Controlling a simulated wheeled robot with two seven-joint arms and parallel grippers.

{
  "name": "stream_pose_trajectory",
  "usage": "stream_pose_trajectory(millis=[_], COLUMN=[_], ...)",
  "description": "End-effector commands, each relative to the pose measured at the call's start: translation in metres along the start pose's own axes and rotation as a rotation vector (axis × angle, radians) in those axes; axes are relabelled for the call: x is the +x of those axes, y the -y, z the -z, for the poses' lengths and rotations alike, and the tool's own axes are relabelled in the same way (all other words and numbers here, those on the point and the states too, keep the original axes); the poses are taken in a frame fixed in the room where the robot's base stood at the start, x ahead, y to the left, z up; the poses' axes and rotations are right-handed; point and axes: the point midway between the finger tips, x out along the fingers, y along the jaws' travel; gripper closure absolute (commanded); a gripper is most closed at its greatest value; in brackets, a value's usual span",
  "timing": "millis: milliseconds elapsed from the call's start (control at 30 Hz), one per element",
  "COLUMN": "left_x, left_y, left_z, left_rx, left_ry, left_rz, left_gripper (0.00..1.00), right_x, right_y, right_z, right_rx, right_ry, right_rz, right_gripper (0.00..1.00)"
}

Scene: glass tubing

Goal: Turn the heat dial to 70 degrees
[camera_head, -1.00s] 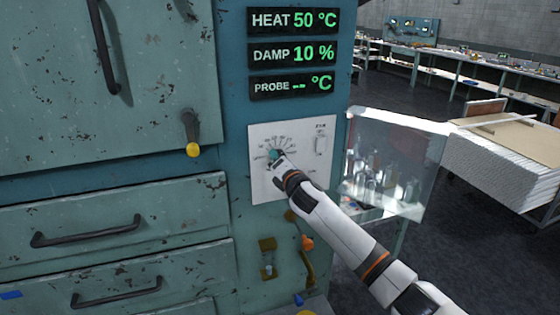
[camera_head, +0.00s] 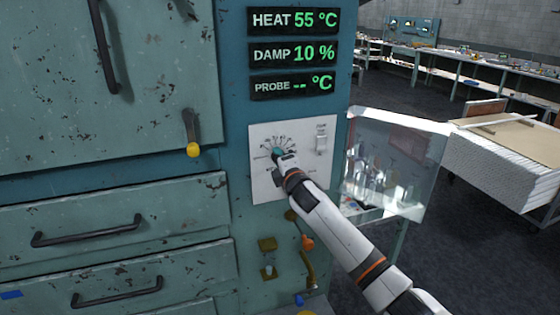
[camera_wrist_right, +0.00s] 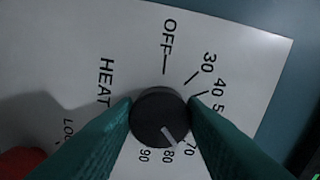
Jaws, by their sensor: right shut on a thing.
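The heat dial (camera_wrist_right: 160,117) is a round black knob with a pale pointer line, on a white panel (camera_head: 262,185). In the right wrist view its pointer line lies toward the printed 70 and 80. My right gripper (camera_head: 279,154) is shut on the dial, its two teal fingers on opposite sides of the knob in the wrist view (camera_wrist_right: 160,115). The fingers hide part of the scale. The heat display (camera_head: 293,20) reads 55 °C. My left gripper is not in view.
The damp display (camera_head: 293,53) reads 10 % and the probe display (camera_head: 293,86) shows dashes. A switch (camera_head: 321,140) is on the panel's upper right. A clear pane (camera_head: 395,160) stands right of the panel. A red part (camera_wrist_right: 20,163) shows beside the dial.

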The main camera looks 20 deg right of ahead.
Motion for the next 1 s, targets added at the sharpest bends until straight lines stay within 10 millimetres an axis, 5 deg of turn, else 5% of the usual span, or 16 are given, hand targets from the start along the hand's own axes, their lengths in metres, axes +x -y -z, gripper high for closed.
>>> stream_pose_trajectory(millis=[267, 300, 433, 767, 1000], left_x=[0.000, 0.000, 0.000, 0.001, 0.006], left_y=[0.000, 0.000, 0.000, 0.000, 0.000], left_z=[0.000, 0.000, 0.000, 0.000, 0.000], left_rx=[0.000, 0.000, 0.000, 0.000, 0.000], left_ry=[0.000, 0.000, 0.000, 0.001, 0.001], left_rz=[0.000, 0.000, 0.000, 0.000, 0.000], left_gripper=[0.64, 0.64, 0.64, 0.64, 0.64], right_x=[0.000, 0.000, 0.000, -0.002, -0.028], right_y=[-0.001, -0.001, -0.001, -0.001, -0.002], right_z=[0.000, 0.000, 0.000, 0.000, 0.000], right_rx=[0.001, 0.000, 0.000, 0.000, -0.001], right_ry=[0.000, 0.000, 0.000, 0.000, 0.001], right_rz=[-0.002, -0.002, -0.002, 0.000, 0.000], right_gripper=[0.85, 0.61, 0.41, 0.41, 0.41])
